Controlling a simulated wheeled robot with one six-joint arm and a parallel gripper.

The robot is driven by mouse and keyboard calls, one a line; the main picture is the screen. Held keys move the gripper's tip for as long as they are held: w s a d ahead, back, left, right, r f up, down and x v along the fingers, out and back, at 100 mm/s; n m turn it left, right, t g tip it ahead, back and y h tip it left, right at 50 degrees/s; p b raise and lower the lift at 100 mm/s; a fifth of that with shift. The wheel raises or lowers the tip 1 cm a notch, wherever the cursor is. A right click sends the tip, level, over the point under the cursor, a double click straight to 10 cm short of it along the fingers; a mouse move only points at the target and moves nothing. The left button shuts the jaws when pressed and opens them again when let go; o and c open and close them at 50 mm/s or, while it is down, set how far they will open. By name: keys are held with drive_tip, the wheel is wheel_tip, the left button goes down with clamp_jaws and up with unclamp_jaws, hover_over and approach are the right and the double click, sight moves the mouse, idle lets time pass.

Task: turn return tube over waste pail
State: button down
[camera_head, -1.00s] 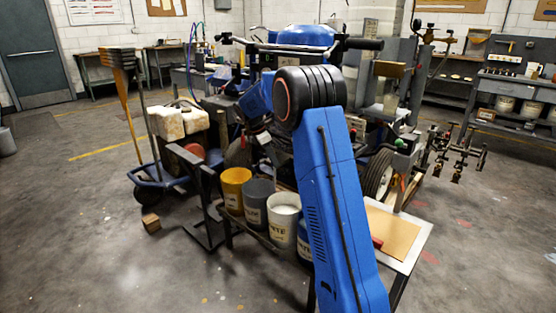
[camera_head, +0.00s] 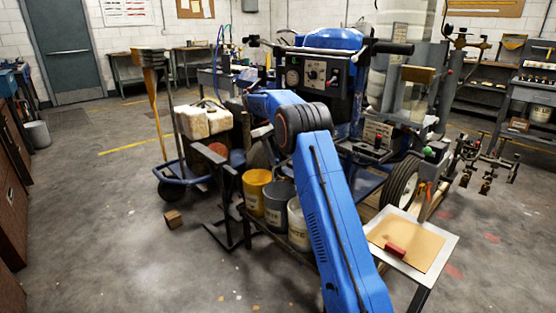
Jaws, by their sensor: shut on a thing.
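My blue arm rises from the bottom and bends at a black-ringed elbow; its forearm reaches left over the front of the line striper (camera_head: 322,80). I cannot make out my gripper, which is hidden or lost among dark parts beyond the forearm. A yellow pail (camera_head: 257,190), a grey pail (camera_head: 278,203) and a whitish pail (camera_head: 300,225) stand in a row below the forearm, partly covered by my arm. Their labels are too small or covered to tell which is the waste pail. I cannot pick out the return tube.
A low stand with a tan board (camera_head: 405,240) and a red block (camera_head: 397,251) is right of my arm. A blue-framed cart (camera_head: 180,178) with whitish jugs (camera_head: 202,122) is left. A wooden block (camera_head: 173,219) lies on the floor. The left floor is mostly clear.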

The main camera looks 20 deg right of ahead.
drive_tip(key=shift+w+a+m, duration=0.1)
drive_tip(key=shift+w+m, duration=0.2)
drive_tip(key=c, duration=1.5)
unclamp_jaws()
drive_tip(key=shift+o, duration=0.2)
drive_tip(key=shift+r, duration=0.15)
